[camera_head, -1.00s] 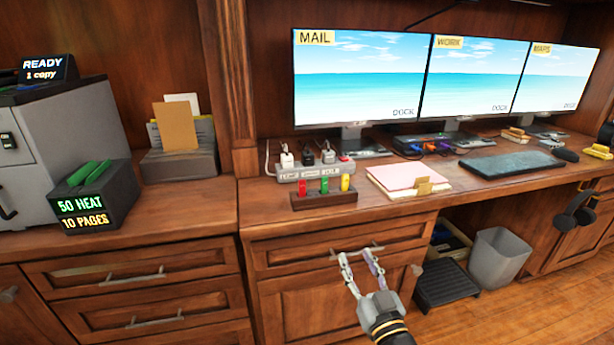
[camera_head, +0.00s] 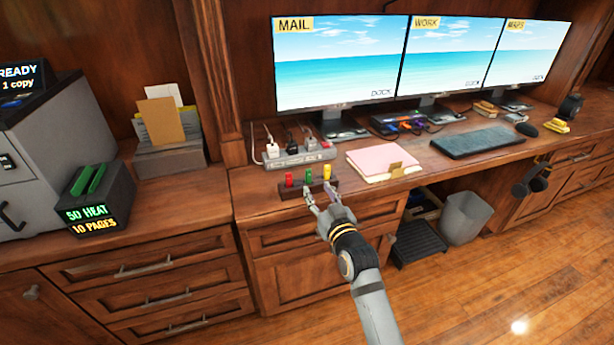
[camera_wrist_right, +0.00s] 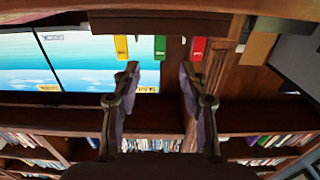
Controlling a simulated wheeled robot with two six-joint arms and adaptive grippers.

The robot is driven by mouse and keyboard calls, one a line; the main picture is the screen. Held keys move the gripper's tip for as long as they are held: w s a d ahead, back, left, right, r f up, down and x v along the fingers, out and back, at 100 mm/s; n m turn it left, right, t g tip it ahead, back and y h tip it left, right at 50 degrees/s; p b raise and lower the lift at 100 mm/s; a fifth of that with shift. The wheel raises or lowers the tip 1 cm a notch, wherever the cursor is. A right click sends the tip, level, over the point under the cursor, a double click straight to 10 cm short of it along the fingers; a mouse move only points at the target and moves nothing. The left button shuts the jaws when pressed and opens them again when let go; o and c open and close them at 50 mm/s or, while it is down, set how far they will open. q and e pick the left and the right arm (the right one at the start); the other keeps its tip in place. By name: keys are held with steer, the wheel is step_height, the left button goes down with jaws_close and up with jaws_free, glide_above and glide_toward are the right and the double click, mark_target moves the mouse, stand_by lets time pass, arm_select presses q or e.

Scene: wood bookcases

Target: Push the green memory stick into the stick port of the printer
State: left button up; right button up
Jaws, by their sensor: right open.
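The green memory stick (camera_head: 308,175) stands upright in a dark wooden holder (camera_head: 287,195), between a red stick (camera_head: 289,180) and a yellow stick (camera_head: 327,171). My right gripper (camera_head: 318,197) is open and empty, just in front of the holder. In the right wrist view the green stick (camera_wrist_right: 160,47) shows beyond the open fingers (camera_wrist_right: 157,75), nearly in line with the gap. The grey printer (camera_head: 50,140) stands at the far left, partly cut off. A small dark panel (camera_head: 8,162) is on its front; I cannot tell whether it is the stick port. My left gripper is out of view.
A black box (camera_head: 100,200) reading "50 HEAT 10 PAGES" stands by the printer. A power strip (camera_head: 295,156) with plugs lies behind the holder. Pink folders (camera_head: 382,160) lie to its right. A letter holder (camera_head: 168,158) is left of the wooden post. Desk between box and holder is mostly clear.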

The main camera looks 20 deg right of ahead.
mark_target(309, 174)
steer(key=w, duration=0.3)
steer(key=shift+w, duration=0.4)
steer(key=w, duration=0.4)
steer(key=shift+w+a+r+b, duration=0.1)
steer(key=shift+w+a+b, duration=0.05)
steer(key=shift+w+b, duration=0.2)
steer(key=shift+w, duration=0.25)
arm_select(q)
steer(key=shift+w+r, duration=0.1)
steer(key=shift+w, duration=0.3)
arm_select(e)
steer(key=c, duration=0.9)
